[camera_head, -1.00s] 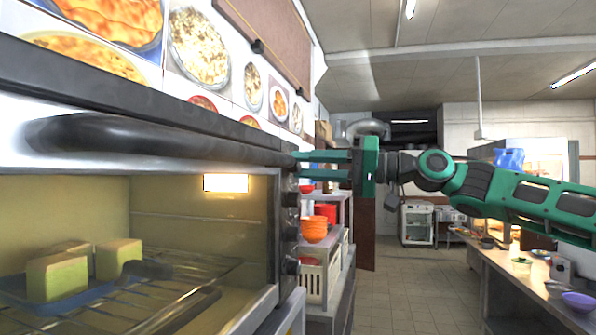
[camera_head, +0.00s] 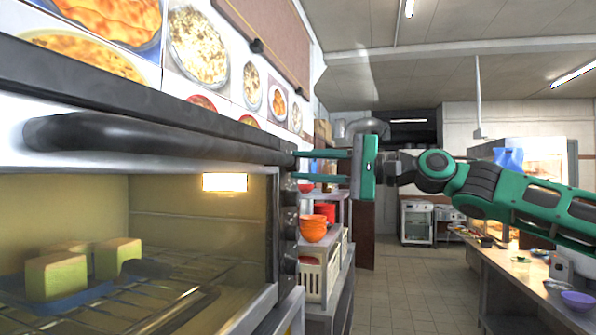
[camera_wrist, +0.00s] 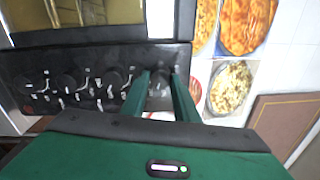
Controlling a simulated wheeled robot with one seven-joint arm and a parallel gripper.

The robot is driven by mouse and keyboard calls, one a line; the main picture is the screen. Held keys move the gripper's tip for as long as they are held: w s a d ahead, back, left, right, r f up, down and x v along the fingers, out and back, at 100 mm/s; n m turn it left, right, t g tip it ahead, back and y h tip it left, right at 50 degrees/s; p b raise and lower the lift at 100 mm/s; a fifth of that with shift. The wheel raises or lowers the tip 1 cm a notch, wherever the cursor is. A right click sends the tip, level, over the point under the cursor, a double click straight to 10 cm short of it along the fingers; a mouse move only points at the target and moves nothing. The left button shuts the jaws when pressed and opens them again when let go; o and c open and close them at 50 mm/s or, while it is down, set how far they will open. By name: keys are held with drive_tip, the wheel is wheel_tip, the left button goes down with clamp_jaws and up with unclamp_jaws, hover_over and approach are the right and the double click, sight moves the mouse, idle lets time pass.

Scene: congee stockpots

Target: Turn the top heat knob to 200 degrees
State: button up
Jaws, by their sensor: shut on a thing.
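The oven's control panel (camera_wrist: 60,88) is a dark strip with several round knobs in a row, seen in the wrist view. The top heat knob (camera_wrist: 160,80) is at the end of that row. My gripper (camera_wrist: 162,76) has its two green fingers on either side of this knob, shut on it. In the head view my gripper (camera_head: 298,166) reaches from the right to the oven's front edge, where the other knobs show edge-on below it. The held knob is mostly hidden there. Its pointer and scale marks are too blurred to read.
The oven door (camera_head: 200,225) is shut, with a dark bar handle (camera_head: 130,135) across it and yellow blocks (camera_head: 57,275) on a tray inside. A shelf with orange bowls (camera_head: 313,228) stands beyond. The aisle floor (camera_head: 400,285) is clear.

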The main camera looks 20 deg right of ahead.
drive_tip(key=shift+w+d+f+m, duration=0.15)
drive_tip(key=shift+d+m, duration=0.1)
drive_tip(key=shift+m, duration=0.55)
drive_tip(key=o, duration=1.1)
drive_tip(key=shift+c, duration=0.2)
drive_tip(key=shift+a, duration=0.1)
drive_tip(key=v, duration=1)
drive_tip(key=shift+s+d, duration=0.25)
drive_tip(key=shift+d, duration=0.05)
drive_tip(key=shift+f, duration=0.1)
